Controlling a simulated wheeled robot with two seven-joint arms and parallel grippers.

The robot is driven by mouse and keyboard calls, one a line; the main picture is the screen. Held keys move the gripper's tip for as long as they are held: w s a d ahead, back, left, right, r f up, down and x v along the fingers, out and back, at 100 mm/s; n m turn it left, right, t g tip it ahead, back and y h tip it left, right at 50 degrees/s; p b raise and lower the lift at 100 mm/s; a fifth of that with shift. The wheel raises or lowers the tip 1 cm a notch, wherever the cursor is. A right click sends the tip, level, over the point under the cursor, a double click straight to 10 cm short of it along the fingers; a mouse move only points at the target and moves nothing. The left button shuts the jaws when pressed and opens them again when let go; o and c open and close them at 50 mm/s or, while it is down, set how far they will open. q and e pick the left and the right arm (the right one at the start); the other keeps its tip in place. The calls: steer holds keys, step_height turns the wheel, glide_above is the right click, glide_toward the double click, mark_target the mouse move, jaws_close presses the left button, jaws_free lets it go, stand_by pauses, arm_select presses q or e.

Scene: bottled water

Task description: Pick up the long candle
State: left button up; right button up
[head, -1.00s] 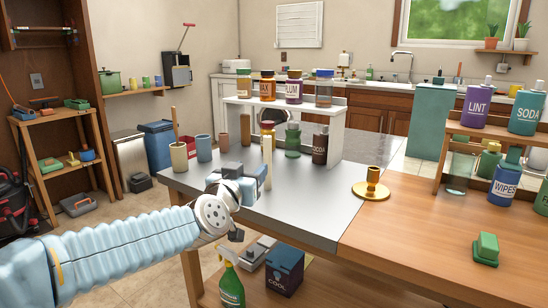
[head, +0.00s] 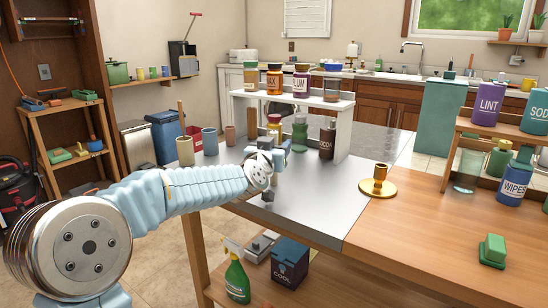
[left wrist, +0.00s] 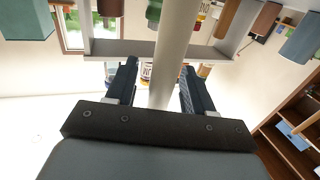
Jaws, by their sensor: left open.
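The long candle (left wrist: 170,60) is a pale, slim column in the left wrist view, standing between the two dark fingers of my left gripper (left wrist: 160,88). Gaps show on both sides of it, so the fingers look open around it and not closed on it. In the head view my left gripper (head: 270,160) is over the grey tabletop, in front of the white shelf, and largely hides the candle. A gold candle holder (head: 379,184) stands empty to the right, at the border of grey and wood tops. My right gripper is not in view.
A white shelf (head: 343,110) with several bottles stands behind. A dark bottle (head: 327,143), a green bottle (head: 300,135) and several cups (head: 210,141) are close by. The grey top's front is clear.

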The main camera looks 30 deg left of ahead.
arm_select(q)
steer(key=shift+w, duration=0.25)
jaws_close()
steer(key=shift+r, duration=0.1)
